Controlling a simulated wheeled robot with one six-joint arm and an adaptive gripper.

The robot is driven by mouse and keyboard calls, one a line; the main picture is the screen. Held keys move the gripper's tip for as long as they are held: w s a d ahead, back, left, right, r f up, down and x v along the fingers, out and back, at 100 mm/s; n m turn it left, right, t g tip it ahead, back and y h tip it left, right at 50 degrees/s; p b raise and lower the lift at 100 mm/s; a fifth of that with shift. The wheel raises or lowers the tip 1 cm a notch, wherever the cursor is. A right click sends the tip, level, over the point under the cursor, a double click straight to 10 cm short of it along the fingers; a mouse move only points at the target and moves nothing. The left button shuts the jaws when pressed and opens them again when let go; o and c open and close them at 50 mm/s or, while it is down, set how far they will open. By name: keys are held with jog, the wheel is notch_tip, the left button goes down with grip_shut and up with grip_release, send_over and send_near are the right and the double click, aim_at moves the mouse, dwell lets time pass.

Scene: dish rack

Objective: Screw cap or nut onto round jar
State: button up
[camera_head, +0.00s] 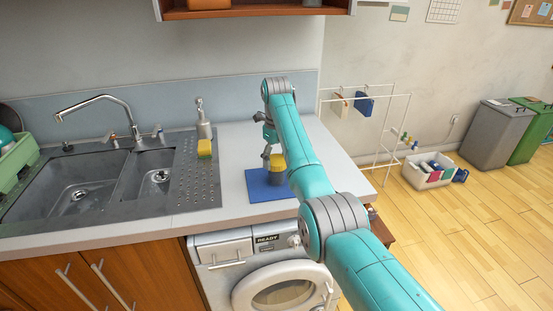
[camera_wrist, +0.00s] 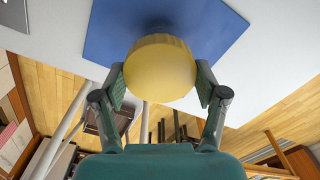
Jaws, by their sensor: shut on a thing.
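A round yellow cap (camera_head: 276,162) shows in the head view right above a dark greyish jar (camera_head: 275,178) on a blue mat (camera_head: 257,190). In the wrist view the yellow cap (camera_wrist: 160,62) fills the space between my fingers and hides the jar beneath it. The blue mat (camera_wrist: 112,32) also shows behind it there. My gripper (camera_wrist: 160,78) is shut on the cap, with one finger pad against each side. In the head view my gripper (camera_head: 268,155) comes down from above, partly hidden by my arm. I cannot tell whether the cap is seated on the jar.
A metal sink (camera_head: 80,180) with a faucet (camera_head: 105,108) lies left of the mat. A soap dispenser (camera_head: 203,120) and a yellow sponge (camera_head: 205,148) stand between them. The white counter (camera_head: 232,150) around the mat is clear. A wall shelf (camera_head: 250,10) hangs above.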

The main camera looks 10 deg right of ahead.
jog(key=m, duration=0.3)
jog(key=shift+m, duration=0.3)
jog(key=o, duration=1.3)
jog(key=shift+o, duration=0.2)
